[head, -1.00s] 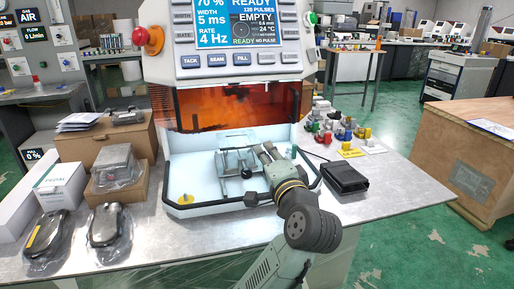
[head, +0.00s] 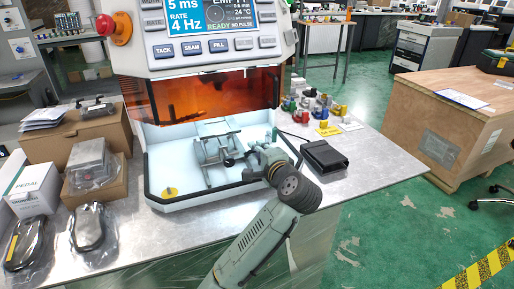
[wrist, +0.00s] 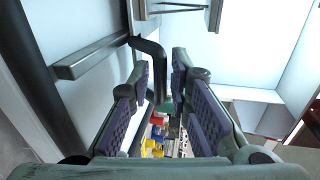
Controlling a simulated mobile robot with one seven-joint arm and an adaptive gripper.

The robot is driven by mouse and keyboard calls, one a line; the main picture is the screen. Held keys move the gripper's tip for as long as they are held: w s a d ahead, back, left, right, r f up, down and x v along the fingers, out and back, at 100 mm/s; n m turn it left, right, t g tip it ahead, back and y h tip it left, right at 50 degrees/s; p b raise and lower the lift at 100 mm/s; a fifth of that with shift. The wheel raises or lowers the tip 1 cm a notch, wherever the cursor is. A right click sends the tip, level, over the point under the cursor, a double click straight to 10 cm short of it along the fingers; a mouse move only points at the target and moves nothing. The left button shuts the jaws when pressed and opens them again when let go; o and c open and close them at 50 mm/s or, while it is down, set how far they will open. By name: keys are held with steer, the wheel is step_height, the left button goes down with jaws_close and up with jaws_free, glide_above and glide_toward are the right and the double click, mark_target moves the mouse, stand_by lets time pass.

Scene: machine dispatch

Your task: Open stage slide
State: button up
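The stage (head: 211,150), a pale fixture with grey metal bars, sits on the white floor of the machine's chamber, behind the black front rim. A black knob (head: 228,162) shows at its front right. My gripper (head: 262,156) is over the right part of the chamber, just right of the stage. In the wrist view my gripper (wrist: 164,95) is open, its ribbed pads apart. A black bent bar (wrist: 150,55) reaches down between the fingers; I cannot tell whether it touches them or belongs to the slide. A grey bar (wrist: 92,56) lies left of it.
The orange window (head: 205,95) hangs above the chamber opening. A black box (head: 324,157) and several small coloured parts (head: 312,108) are on the table to the right. Cardboard boxes (head: 72,133) and bagged items stand left. Bare table shows in front.

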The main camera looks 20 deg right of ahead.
steer(key=shift+w+f, duration=0.1)
steer(key=shift+w, duration=0.3)
steer(key=shift+c, duration=0.3)
jaws_close()
